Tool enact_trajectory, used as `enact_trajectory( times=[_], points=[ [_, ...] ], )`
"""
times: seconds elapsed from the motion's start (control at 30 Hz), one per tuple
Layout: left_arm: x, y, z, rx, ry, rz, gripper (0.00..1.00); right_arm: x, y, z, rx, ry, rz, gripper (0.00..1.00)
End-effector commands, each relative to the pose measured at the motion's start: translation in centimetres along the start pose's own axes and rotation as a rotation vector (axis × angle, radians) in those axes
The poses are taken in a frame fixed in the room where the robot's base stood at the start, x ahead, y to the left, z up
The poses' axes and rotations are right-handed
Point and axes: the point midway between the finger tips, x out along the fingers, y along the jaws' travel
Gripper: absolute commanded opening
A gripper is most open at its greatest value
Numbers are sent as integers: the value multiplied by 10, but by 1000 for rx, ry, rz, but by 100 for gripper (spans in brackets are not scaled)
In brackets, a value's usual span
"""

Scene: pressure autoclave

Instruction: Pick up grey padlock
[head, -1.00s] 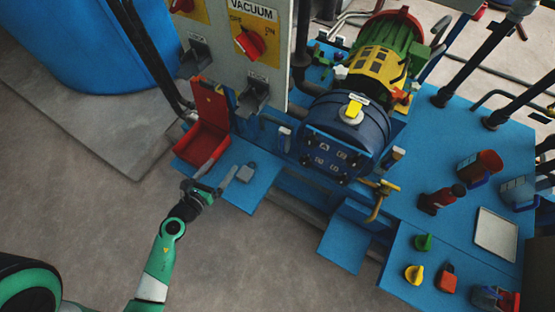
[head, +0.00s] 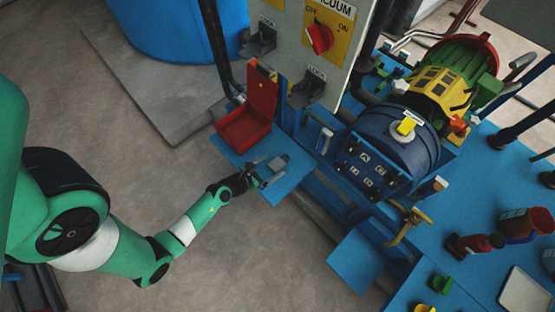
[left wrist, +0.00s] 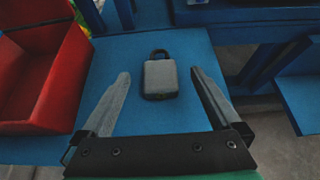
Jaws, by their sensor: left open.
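The grey padlock (left wrist: 160,79) lies flat on a blue shelf (left wrist: 128,48), its dark shackle pointing away from my left gripper in the left wrist view. In the head view the padlock (head: 279,162) is small and sits just beyond the fingertips. My left gripper (left wrist: 160,85) is open, with one finger on each side of the padlock and gaps on both sides. It also shows in the head view (head: 266,172), low over the shelf. Whether the fingers are level with the padlock is hard to tell. My right gripper is not in view.
An open red box (head: 243,128) stands left of the padlock on the shelf; it also fills the left of the wrist view (left wrist: 38,85). A control panel with a red switch (head: 319,38) rises behind. A blue autoclave vessel (head: 395,140) stands to the right.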

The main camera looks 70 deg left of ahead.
Motion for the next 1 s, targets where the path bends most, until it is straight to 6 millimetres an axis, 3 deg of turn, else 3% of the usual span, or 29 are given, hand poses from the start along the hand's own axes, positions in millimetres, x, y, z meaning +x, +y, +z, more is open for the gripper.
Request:
enact_trajectory(
  times=[0.03,0.2,0.47,1.0],
  points=[
    [13,0,-4,3,-3,-2,98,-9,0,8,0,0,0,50],
    [36,1,-2,2,-2,0,98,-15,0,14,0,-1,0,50],
    [38,1,0,-1,-1,1,96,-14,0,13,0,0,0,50],
    [38,1,-1,-1,0,1,0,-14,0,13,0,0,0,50]
  ],
)
